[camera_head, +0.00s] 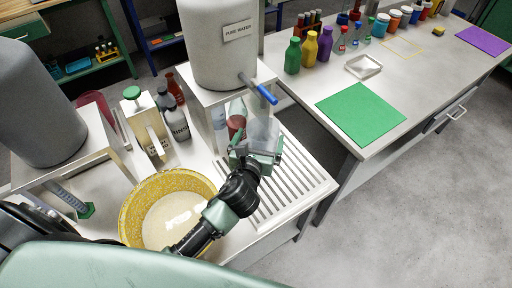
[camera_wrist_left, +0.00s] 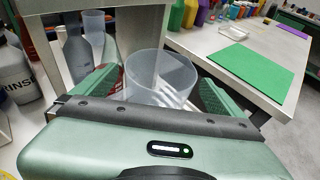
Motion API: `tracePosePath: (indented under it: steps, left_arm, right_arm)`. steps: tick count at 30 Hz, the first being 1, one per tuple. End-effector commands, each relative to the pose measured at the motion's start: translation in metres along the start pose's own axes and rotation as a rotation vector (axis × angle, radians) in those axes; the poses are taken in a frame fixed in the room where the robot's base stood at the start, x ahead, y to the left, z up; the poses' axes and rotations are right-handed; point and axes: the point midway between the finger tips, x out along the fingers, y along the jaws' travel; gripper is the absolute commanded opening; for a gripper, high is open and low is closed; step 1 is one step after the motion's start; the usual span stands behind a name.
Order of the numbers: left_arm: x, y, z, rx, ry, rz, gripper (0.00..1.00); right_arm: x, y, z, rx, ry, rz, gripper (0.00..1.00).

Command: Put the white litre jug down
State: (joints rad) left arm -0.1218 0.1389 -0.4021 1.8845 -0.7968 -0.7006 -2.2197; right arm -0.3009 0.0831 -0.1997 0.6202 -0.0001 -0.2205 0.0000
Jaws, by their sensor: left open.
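The white litre jug (camera_head: 264,131) is translucent and looks upright below the blue-handled tap, at the far end of the slatted drain grid (camera_head: 288,180). My left gripper (camera_head: 257,150) is open, with one green finger on each side of the jug. In the left wrist view the jug (camera_wrist_left: 160,82) stands between the two spread fingers, its rim open towards the camera. The gripper body hides its lower part, so I cannot tell whether the fingers touch it. My right gripper is not in view.
The grey pure-water tank (camera_head: 215,45) stands on a white stand behind the jug. Bottles stand close at its left. A yellow basin (camera_head: 165,210) sits left of my arm. The grid's right part is clear. Another table with a green mat (camera_head: 361,113) stands at right.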

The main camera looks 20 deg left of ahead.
Motion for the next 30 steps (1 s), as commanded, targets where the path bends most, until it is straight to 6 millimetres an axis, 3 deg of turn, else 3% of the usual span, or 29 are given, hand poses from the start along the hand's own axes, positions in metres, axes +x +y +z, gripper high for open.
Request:
tracePosePath:
  steps: [3,10,30]
  left_arm:
    - [-0.026,0.000,-0.001,0.001,0.000,-0.001,1.00]
    - [-0.056,0.000,0.000,0.001,-0.001,-0.001,1.00]
    - [-0.061,0.000,0.000,0.000,-0.001,0.000,1.00]
  right_arm:
    - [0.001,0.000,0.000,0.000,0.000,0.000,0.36]
    - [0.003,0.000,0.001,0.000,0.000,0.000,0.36]
    - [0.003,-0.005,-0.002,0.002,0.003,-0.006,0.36]
